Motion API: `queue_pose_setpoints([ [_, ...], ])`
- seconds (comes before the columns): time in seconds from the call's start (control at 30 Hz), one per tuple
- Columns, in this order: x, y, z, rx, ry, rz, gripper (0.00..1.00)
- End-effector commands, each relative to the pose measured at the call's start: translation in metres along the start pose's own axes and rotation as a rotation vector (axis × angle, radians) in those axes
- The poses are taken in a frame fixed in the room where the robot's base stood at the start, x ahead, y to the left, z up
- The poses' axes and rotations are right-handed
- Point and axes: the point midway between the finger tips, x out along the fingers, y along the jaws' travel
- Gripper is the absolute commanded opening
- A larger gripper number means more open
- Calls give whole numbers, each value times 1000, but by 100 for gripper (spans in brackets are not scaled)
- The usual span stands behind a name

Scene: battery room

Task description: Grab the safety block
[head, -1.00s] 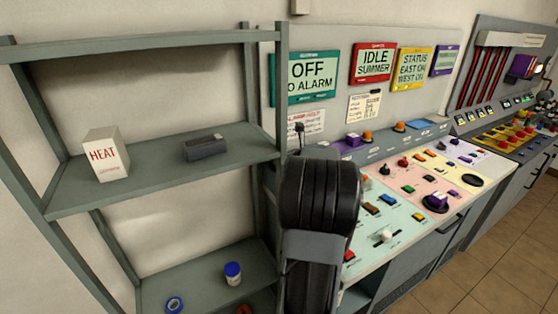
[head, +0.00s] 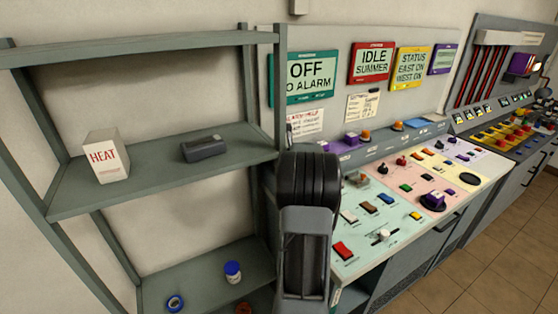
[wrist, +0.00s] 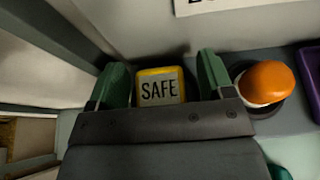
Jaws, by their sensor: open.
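The safety block (wrist: 160,86) is a yellow-edged block with a pale face that reads SAFE. In the wrist view it sits between the two green fingers of my gripper (wrist: 164,84), which are open, with one finger on each side of it. Its lower part is hidden behind the gripper's dark crossbar. In the head view my arm hides the block and the gripper.
An orange dome button (wrist: 266,82) stands close to the right finger. A shelf post (head: 281,90) rises left of my arm. A control panel (head: 420,188) with many buttons spreads to the right. The shelf holds a HEAT box (head: 105,157) and a dark grey device (head: 204,146).

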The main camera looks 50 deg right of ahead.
Motion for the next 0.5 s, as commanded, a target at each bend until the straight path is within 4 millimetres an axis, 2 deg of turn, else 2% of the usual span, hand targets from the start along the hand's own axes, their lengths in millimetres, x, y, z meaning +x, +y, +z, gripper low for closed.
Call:
queue_pose_setpoints([
  [0.07, 0, 0, 0, 0, 0, 0, 69],
  [0.5, 0, 0, 0, 0, 0, 0, 27],
])
